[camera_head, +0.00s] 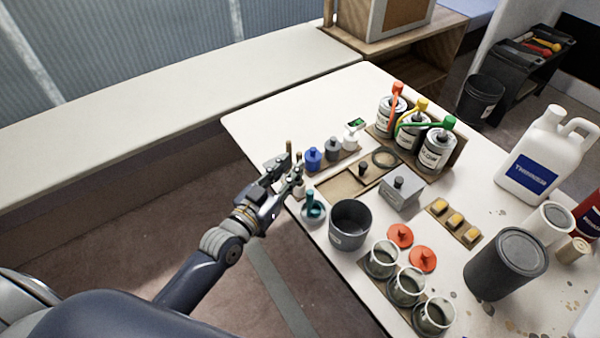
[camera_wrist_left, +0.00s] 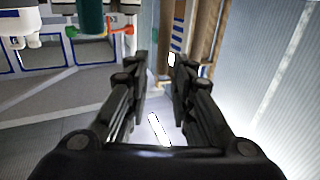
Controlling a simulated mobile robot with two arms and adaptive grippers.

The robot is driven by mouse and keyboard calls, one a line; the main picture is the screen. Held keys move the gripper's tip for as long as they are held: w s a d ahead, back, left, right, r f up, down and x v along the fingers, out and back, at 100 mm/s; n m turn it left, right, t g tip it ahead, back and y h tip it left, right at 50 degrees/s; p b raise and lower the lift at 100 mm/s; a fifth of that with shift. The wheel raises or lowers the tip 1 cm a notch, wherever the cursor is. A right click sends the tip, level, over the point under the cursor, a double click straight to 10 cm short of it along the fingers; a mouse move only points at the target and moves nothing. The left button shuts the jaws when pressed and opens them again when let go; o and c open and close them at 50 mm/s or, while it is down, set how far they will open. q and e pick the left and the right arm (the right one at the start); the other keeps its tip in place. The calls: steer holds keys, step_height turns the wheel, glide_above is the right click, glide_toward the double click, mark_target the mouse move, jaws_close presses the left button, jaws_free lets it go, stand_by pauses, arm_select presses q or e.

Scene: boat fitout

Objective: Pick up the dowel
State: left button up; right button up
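A thin tan upright stick, which looks like the dowel (camera_head: 289,147), shows just beyond my left gripper at the table's left edge. Its lower part is hidden by the gripper. My left gripper (camera_head: 291,172) is at that edge, beside the small bottles. In the left wrist view the gripper (camera_wrist_left: 160,58) has its two fingers apart, with a gap and nothing gripped between them. A brown upright shape (camera_wrist_left: 207,38) stands beyond the right finger there; I cannot tell if it is the dowel. My right gripper is not in view.
Close by are a blue bottle (camera_head: 313,159), a grey bottle (camera_head: 333,149), a teal-handled item (camera_head: 312,207) and a dark pot (camera_head: 349,225). Cans with coloured handles (camera_head: 413,130) stand farther back. The table's far left corner (camera_head: 270,112) is clear.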

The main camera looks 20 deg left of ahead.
mark_target(298, 159)
arm_select(q)
steer(key=shift+f+p+x, duration=0.1)
steer(key=shift+p+x, duration=0.1)
steer(key=shift+x, duration=1.15)
steer(key=shift+f+p+x, duration=0.15)
steer(key=shift+p+x, duration=0.05)
steer(key=shift+x, duration=1.1)
steer(key=shift+a, duration=0.15)
steer(key=shift+c, duration=0.4)
jaws_close()
